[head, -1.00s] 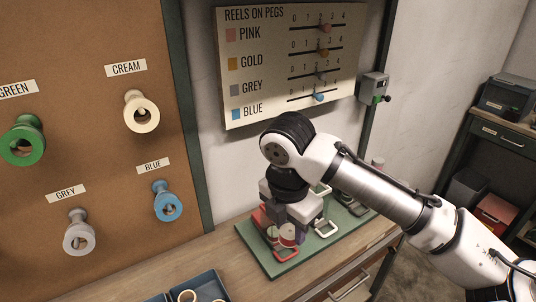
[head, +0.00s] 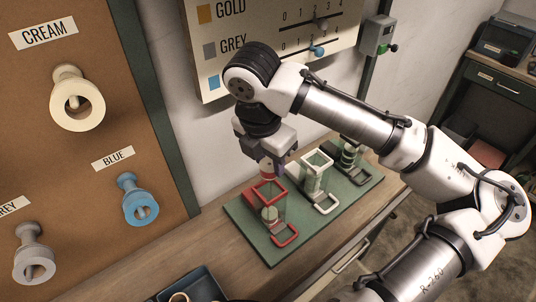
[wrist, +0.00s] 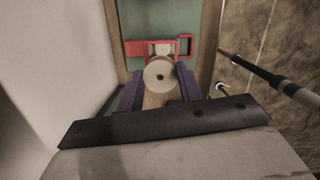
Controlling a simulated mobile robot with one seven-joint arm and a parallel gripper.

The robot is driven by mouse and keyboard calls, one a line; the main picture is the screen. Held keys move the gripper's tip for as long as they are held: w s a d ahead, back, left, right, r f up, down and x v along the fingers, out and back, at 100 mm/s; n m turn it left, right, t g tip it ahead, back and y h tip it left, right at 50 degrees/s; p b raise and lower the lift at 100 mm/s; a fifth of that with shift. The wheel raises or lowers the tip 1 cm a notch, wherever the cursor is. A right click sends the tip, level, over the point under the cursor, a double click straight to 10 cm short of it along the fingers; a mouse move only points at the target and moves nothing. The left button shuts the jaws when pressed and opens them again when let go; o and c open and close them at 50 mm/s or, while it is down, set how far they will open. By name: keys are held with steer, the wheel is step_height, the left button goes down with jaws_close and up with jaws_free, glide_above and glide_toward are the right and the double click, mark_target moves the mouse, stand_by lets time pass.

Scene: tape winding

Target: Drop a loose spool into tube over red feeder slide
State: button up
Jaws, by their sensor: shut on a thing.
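My gripper (head: 276,170) is shut on a spool, held above the red feeder. In the wrist view the spool (wrist: 159,74) shows a pale round face with a small centre hole, between the two purple fingers. The red feeder's clear tube has a square red rim (head: 269,191), just below the gripper in the head view. A pale spool (head: 269,214) shows low in that feeder. Its red slide handle (head: 286,236) sticks out toward the front. In the wrist view the red frame (wrist: 134,48) lies beyond the held spool, partly hidden by it.
The feeders stand on a green base (head: 252,235) on the wooden bench. A dark tray (head: 190,286) is at the front left. Pegs with reels are on the board at left.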

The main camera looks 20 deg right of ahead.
steer(key=shift+f+b, duration=2.2)
steer(key=shift+f, duration=0.75)
steer(key=shift+w+p, duration=0.1)
steer(key=shift+p, duration=0.25)
steer(key=o, duration=1)
steer(key=shift+o, duration=0.2)
step_height(320, 180, up, 14)
glide_above(269, 177)
steer(key=a, duration=0.1)
steer(key=shift+w+a+f, duration=0.15)
steer(key=shift+w+f, duration=0.05)
steer(key=shift+w, duration=0.2)
steer(key=shift+s, duration=0.1)
